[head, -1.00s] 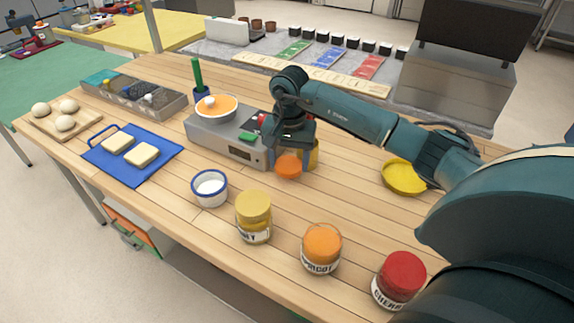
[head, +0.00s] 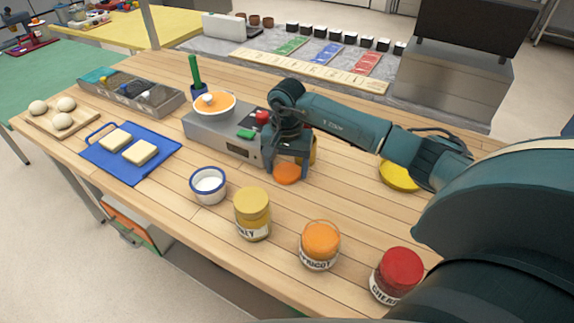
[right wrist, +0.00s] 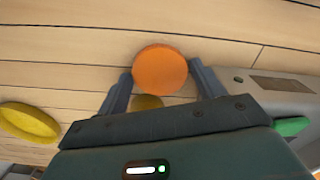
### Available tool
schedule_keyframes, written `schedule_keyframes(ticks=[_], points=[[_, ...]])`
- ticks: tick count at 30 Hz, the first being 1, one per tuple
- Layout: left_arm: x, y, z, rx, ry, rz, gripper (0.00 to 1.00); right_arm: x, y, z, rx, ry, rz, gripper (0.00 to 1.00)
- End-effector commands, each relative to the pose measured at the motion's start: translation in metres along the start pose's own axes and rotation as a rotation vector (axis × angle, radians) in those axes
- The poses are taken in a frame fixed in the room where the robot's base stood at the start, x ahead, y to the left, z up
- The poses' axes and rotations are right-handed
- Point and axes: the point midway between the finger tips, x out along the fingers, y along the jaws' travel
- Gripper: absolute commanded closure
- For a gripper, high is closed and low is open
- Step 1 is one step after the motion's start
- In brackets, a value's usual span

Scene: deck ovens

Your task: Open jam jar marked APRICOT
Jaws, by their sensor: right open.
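The apricot jar (head: 320,246) stands upright at the front of the wooden table. Its label reads APRICOT; its top shows orange inside a pale, clear rim, apparently without a lid. An orange disc (head: 287,173), like a jar lid, lies on the table below my right gripper (head: 288,165). In the right wrist view the orange disc (right wrist: 160,67) shows between the tips of my open right gripper (right wrist: 160,75), with small gaps at both sides. The yellow-topped jar (head: 252,214) and the red-lidded cherry jar (head: 398,275) flank the apricot jar. My left gripper is out of view.
A grey appliance (head: 220,140) with an orange-topped pan stands just left of my right gripper. A yellow object behind the gripper is mostly hidden. A white bowl (head: 208,187) stands left of the jars. Bare table separates gripper and jars.

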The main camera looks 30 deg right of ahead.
Motion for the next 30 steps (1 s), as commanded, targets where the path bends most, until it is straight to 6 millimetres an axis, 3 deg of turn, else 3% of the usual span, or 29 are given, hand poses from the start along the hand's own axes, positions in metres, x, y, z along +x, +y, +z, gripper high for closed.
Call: schedule_keyframes(ticks=[5,12,18,30], points=[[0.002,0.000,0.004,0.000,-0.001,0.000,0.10,-0.023,-0.001,-0.001,-0.001,0.005,-0.004,0.32],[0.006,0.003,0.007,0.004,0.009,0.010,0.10,-0.076,0.000,-0.001,-0.001,0.005,-0.003,0.32],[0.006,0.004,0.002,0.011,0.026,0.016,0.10,-0.109,0.000,-0.001,0.001,0.002,-0.002,0.32],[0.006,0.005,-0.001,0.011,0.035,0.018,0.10,-0.122,0.000,0.000,0.000,-0.001,0.001,0.32]])
